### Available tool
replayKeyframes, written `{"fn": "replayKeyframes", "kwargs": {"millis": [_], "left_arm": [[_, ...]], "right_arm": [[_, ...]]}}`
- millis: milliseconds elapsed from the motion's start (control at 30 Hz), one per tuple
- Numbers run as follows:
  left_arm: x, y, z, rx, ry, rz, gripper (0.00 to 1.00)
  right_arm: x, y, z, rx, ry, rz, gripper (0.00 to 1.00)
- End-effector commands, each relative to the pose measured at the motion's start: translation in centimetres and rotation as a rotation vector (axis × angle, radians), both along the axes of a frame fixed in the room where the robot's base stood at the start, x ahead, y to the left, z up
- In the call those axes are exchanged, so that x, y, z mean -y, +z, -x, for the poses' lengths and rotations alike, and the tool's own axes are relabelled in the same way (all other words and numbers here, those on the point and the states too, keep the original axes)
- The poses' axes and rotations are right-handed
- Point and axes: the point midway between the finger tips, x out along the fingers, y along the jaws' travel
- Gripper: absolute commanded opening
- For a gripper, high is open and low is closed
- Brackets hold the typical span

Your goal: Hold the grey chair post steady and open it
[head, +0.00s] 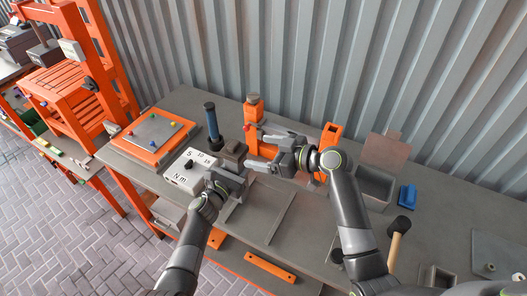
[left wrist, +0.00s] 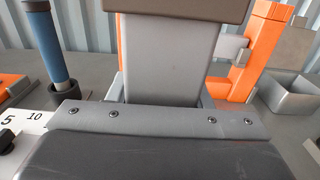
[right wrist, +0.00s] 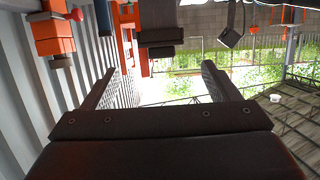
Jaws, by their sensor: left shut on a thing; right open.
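The grey chair post (head: 233,147) stands upright on the bench with a dark brownish block on top. In the left wrist view the grey post (left wrist: 165,52) fills the space between my left fingers, below the brown block (left wrist: 185,8). In the right wrist view the post (right wrist: 156,14) appears upside down, beyond the spread fingers. The post's lower part is mostly hidden in the head view.
A white-topped box marked Nm (head: 190,175) and a blue-handled tool (head: 211,122) stand left of the post. An orange stand (head: 254,110) with a red knob is behind. An orange holder (head: 330,138), grey bin (head: 375,185) and mallet (head: 398,235) are at the right.

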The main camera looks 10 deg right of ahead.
Motion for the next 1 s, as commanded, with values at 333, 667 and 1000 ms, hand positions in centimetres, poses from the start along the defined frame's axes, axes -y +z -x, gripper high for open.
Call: {"fn": "replayKeyframes", "kwargs": {"millis": [333,667,1000], "left_arm": [[0.1,0.1,0.0,0.000,-0.001,0.003,0.04],[0.0,0.1,0.0,0.001,-0.001,0.002,0.04],[0.0,0.1,0.0,0.002,0.000,0.001,0.04]], "right_arm": [[-2.7,-1.0,-1.6,0.007,0.001,-0.007,0.82],[-7.1,-2.7,-4.8,0.007,0.001,-0.005,0.82],[-9.0,-3.5,-6.3,0.009,0.000,-0.003,0.82]]}}
